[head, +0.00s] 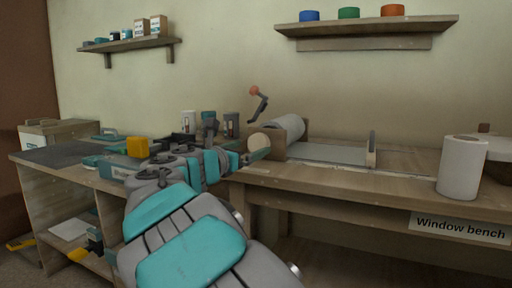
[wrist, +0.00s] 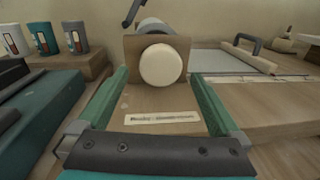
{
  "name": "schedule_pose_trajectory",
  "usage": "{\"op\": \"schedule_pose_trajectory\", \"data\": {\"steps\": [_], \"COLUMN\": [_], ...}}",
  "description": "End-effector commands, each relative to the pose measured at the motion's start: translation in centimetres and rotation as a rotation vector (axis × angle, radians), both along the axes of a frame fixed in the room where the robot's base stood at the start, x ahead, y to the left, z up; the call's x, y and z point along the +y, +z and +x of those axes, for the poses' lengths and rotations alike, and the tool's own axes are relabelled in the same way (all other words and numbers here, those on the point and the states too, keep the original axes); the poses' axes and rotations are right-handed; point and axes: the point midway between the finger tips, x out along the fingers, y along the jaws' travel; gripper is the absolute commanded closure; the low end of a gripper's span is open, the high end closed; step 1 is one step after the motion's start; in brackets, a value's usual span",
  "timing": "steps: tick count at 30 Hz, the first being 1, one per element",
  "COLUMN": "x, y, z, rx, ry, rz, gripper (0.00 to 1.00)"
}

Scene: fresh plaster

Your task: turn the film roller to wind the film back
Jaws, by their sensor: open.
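The film roller (head: 285,127) is a pale cylinder in a wooden holder on the bench; part of it shows in the wrist view (wrist: 152,25). A round cream end knob (wrist: 162,65) faces me in front of the upright wooden end plate (wrist: 133,46), and also shows in the head view (head: 259,142). A dark crank with an orange knob (head: 254,91) rises above the roller. My gripper (wrist: 158,78) is open, its green fingers to the left and right of the cream knob in the picture. I see no contact; the depth gap is unclear.
A flat grey panel (head: 325,153) with a handled bar (head: 371,150) lies right of the roller. A white roll (head: 461,167) stands farther right. Upright containers (wrist: 44,38) and a teal case (wrist: 45,120) are close on the left. A printed label (wrist: 160,117) lies below the knob.

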Motion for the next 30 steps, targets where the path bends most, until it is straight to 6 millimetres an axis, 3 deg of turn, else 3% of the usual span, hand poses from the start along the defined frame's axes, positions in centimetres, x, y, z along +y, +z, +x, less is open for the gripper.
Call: {"op": "schedule_pose_trajectory", "data": {"steps": [7,18,30], "x": [-1.3,-1.6,-1.5], "y": [-0.3,-0.1,-0.1], "z": [2.8,3.3,3.2], "rx": [0.003,0.001,0.001], "ry": [-0.001,0.0,0.0], "rz": [0.0,-0.002,0.0], "gripper": [0.0,0.0,0.45]}}
